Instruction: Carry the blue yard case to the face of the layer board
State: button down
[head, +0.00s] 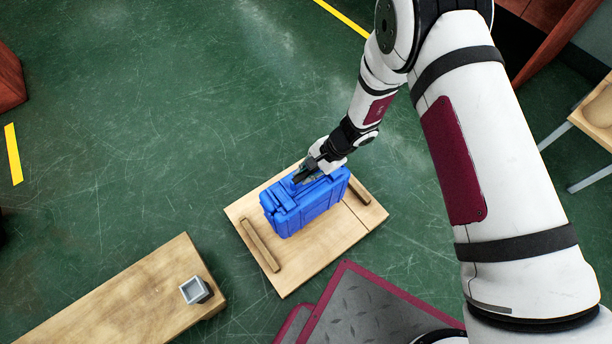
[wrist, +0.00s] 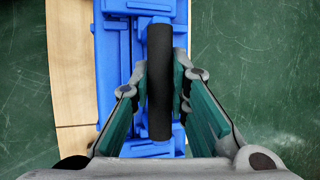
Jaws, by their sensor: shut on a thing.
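The blue yard case (head: 306,204) is upright over the middle of the wooden layer board (head: 335,246), between its two raised wooden strips. I cannot tell whether its underside touches the board. My gripper (head: 307,172) is above the case, shut on its handle. In the wrist view my gripper (wrist: 160,85) has its fingers on both sides of the dark handle bar, with the blue case (wrist: 112,60) below. The pale board (wrist: 72,70) shows along the left of the case there. The far side of the case is hidden.
A wooden bench top (head: 120,300) with a small grey open box (head: 196,290) stands at lower left. A dark plate with maroon edges (head: 370,310) is in front of the board. A wooden seat (head: 596,115) is at right. Green floor (head: 150,130) is clear at left.

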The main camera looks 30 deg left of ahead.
jog(key=shift+f+b, duration=0.55)
jog(key=shift+f, duration=0.85)
jog(key=c, duration=1.5)
grip_release()
jog(key=shift+c, duration=0.2)
jog(key=p+v, duration=0.3)
jog(key=v, duration=0.9)
jog(key=shift+p, duration=0.4)
